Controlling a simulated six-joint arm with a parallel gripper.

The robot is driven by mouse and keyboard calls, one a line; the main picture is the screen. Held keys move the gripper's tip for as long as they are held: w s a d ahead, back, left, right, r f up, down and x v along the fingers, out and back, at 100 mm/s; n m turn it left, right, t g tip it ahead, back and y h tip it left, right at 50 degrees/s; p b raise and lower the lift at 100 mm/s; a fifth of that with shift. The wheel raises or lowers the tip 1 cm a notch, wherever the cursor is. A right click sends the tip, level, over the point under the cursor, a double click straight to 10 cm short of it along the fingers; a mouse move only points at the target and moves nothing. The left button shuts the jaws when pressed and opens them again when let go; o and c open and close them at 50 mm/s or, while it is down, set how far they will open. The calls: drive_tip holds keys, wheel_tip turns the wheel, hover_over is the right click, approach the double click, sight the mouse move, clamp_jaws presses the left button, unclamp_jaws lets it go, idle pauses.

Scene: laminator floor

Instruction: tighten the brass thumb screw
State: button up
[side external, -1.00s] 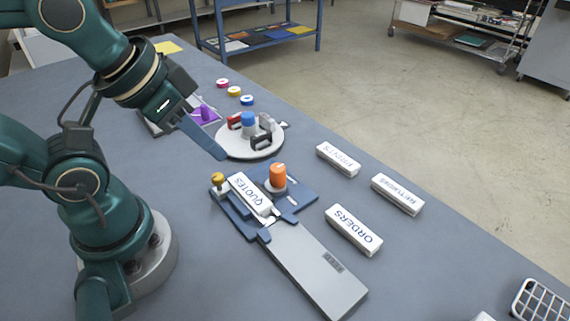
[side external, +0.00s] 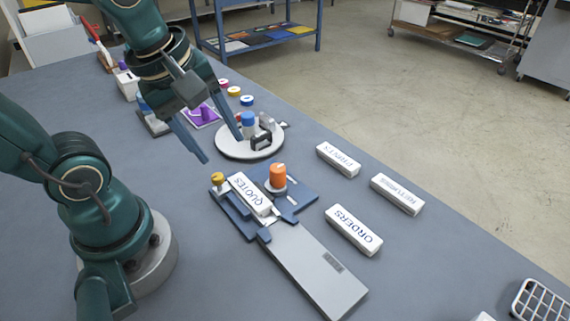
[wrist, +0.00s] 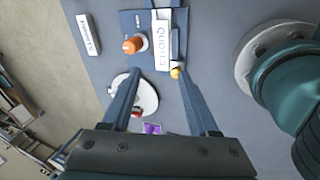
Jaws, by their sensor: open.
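The brass thumb screw (side external: 217,178) stands upright at the left corner of a blue fixture (side external: 306,192). In the wrist view the screw (wrist: 175,73) shows as a small yellow knob near the tip of the right-hand finger, with the gripper apart from it. The fixture holds a white block marked QUOTES (side external: 252,193). An orange knob (side external: 278,176) stands beside the block. My gripper (side external: 222,147) is open and empty, its two blue fingers spread above the table, behind the screw in the side view. It also shows in the wrist view (wrist: 157,82).
A round white turntable (side external: 236,151) with clamps and a blue knob stands behind the fixture. White blocks, including ORDERS (side external: 354,230), lie to the right. A grey plate (side external: 315,270) extends from the fixture toward the front. Small coloured rings (side external: 234,91) lie farther back.

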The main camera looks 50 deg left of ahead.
sight(217, 176)
drive_tip(key=a+f+n+g, duration=0.1)
drive_tip(key=n, duration=0.2)
drive_tip(key=a+f+n+g, duration=0.1)
drive_tip(key=a+n, duration=0.1)
drive_tip(key=n, duration=0.2)
drive_tip(key=w+a+f+n+g, duration=0.1)
drive_tip(key=f+n, duration=0.1)
drive_tip(key=n, duration=0.1)
drive_tip(key=shift+a+f, duration=0.1)
drive_tip(key=shift+a, duration=0.15)
drive_tip(key=shift+a+f+n+g, duration=0.3)
drive_tip(key=shift+f+g, duration=0.1)
drive_tip(key=shift+f, duration=0.15)
drive_tip(key=shift+d+f, duration=0.1)
drive_tip(key=shift+f, duration=2.2)
clamp_jaws()
